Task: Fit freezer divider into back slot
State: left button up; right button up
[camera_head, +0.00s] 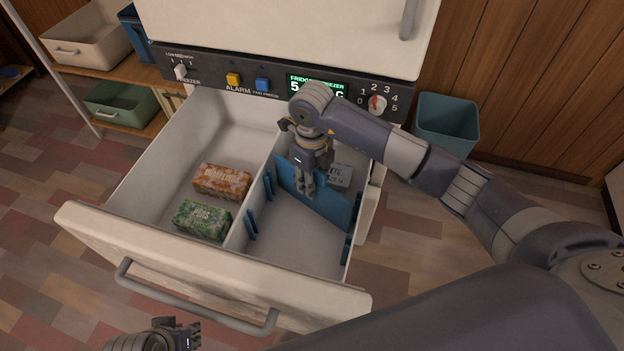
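The blue freezer divider (326,203) stands upright across the right compartment of the open drawer (200,262). Its ends are near a pair of blue slot rails toward the back, the left one (268,184) being clearest. I cannot tell if it is fully seated. Another pair of rails (251,223) is nearer the drawer front. My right gripper (306,190) points down into the compartment, its fingers close together in front of the divider's upper left part. Whether they touch it is unclear. My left gripper (194,334) is low at the bottom edge, outside the drawer, partly cut off.
A grey package (340,175) lies behind the divider. An orange package (222,182) and a green package (202,219) lie in the left compartment, past a white partition (250,190). A teal bin (446,124) stands right of the freezer. The front of the right compartment is empty.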

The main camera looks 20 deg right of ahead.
jog(key=shift+r, duration=0.1)
